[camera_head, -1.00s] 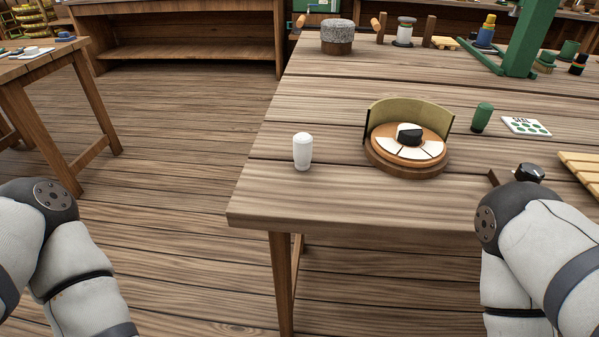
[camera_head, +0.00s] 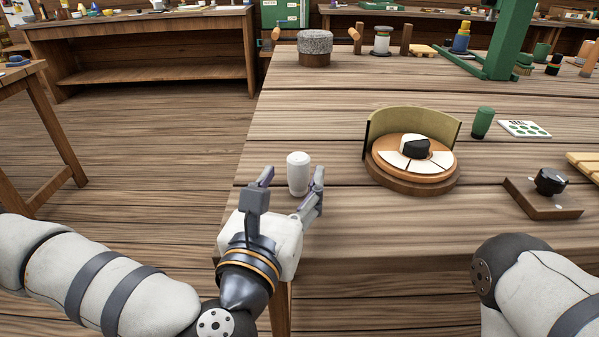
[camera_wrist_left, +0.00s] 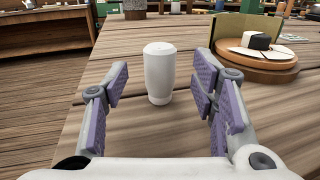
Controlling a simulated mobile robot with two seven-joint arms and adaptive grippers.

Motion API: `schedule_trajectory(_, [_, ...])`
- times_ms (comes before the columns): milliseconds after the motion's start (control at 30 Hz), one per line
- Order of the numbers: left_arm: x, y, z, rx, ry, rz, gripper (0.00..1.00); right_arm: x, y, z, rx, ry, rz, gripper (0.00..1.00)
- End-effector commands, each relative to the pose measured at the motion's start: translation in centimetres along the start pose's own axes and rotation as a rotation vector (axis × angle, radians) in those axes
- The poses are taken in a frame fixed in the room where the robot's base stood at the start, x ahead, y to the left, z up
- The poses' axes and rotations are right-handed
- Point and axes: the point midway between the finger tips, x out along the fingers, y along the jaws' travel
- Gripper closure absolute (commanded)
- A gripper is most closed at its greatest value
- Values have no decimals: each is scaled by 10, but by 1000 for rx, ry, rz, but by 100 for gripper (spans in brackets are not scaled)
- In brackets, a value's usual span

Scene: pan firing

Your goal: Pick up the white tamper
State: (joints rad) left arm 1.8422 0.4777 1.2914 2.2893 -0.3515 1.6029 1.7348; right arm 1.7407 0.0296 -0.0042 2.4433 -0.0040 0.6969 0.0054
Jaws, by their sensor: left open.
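The white tamper (camera_head: 298,172) stands upright on the wooden table (camera_head: 345,225), near its left front corner. My left gripper (camera_head: 292,184) is open and empty, low over the table edge, just in front of the tamper. In the left wrist view the tamper (camera_wrist_left: 159,72) stands ahead, roughly centred between the open fingers (camera_wrist_left: 160,98), slightly beyond their tips; no finger appears to touch it. My right arm (camera_head: 525,280) shows at the lower right, but its gripper is out of view.
A round wooden stand (camera_head: 412,185) with a curved olive screen (camera_head: 418,122) is right of the tamper. The table around the tamper is clear.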

Motion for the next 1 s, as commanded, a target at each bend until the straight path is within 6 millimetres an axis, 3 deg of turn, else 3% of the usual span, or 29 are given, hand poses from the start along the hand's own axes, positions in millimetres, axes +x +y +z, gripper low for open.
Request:
schedule_trajectory(133, [28,0,12,3,-7,2,48,-8,0,-2,1,15,-1,60])
schedule_trajectory(233, [43,0,8,3,-3,0,48,-7,0,-2,1,14,-1,60])
schedule_trajectory(500, [49,-1,7,2,0,-2,48,-7,0,-2,1,13,-1,60])
schedule_trajectory(733, [49,-1,7,3,0,-2,100,-7,0,-1,1,13,-1,60])
schedule_trajectory(1000, [49,-1,8,3,-1,-2,100,-7,0,-1,1,13,-1,60])
